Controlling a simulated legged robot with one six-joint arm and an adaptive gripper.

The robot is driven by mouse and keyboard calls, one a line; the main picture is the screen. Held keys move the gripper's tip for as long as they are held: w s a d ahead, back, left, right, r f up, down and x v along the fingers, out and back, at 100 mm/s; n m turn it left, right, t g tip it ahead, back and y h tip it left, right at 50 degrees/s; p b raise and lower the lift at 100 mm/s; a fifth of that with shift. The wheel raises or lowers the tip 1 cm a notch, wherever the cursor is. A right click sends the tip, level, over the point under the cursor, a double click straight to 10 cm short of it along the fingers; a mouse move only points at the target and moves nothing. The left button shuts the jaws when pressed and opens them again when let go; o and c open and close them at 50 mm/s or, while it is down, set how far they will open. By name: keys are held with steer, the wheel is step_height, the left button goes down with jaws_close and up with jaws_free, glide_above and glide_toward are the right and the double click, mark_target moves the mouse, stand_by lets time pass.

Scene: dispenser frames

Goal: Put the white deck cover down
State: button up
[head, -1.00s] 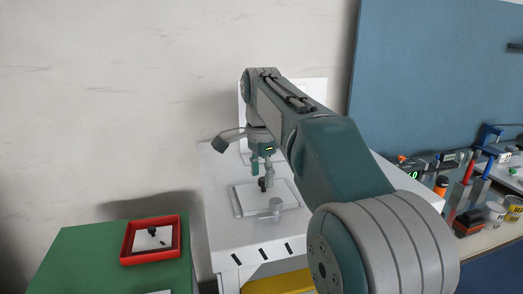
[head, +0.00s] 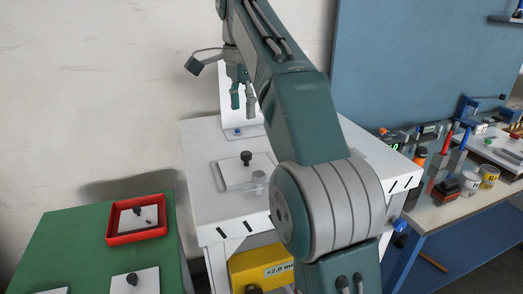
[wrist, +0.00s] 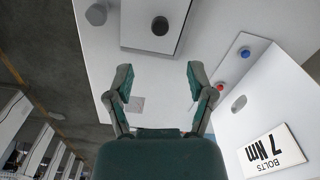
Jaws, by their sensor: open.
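The white deck cover (head: 233,172) is a flat plate with a black knob (head: 246,157) on top. It lies on the white machine table (head: 199,208). In the wrist view the cover (wrist: 135,30) and its knob (wrist: 160,25) show at the top, beyond my fingertips. My gripper (head: 243,103) is open and empty, raised above the table and behind the cover in the head view. Its two fingers (wrist: 158,78) stand wide apart in the wrist view, with nothing between them. Whether the cover sits fully flush cannot be told.
A clear round knob (head: 258,181) stands at the cover's right edge. A white upright panel (head: 229,95) is behind. On the left, a green table (head: 75,235) holds a red tray (head: 111,238) with a knobbed plate, and another knobbed plate (head: 146,280). A tool bench is at right.

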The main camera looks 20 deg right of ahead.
steer(key=shift+s, duration=0.1)
steer(key=s+f+n+t, duration=0.1)
steer(key=s+f+n, duration=0.1)
steer(key=s, duration=0.2)
steer(key=s+f+n+t, duration=0.1)
steer(key=s+f+n, duration=0.1)
steer(key=s+n, duration=0.1)
steer(key=s+f+n+t, duration=0.1)
steer(key=s+f+n, duration=0.1)
steer(key=s, duration=0.3)
steer(key=shift+s+f+n, duration=0.15)
steer(key=shift+s+n, duration=0.05)
steer(key=shift+n, duration=0.3)
steer(key=s+f+n+t, duration=0.2)
steer(key=s+f+n, duration=0.5)
steer(key=s+f, duration=0.5)
step_height(320, 180, down, 4)
steer(key=shift+s+r+t, duration=0.1)
steer(key=shift+s+t, duration=0.15)
steer(key=shift+t, duration=0.05)
steer(key=shift+s, duration=0.1)
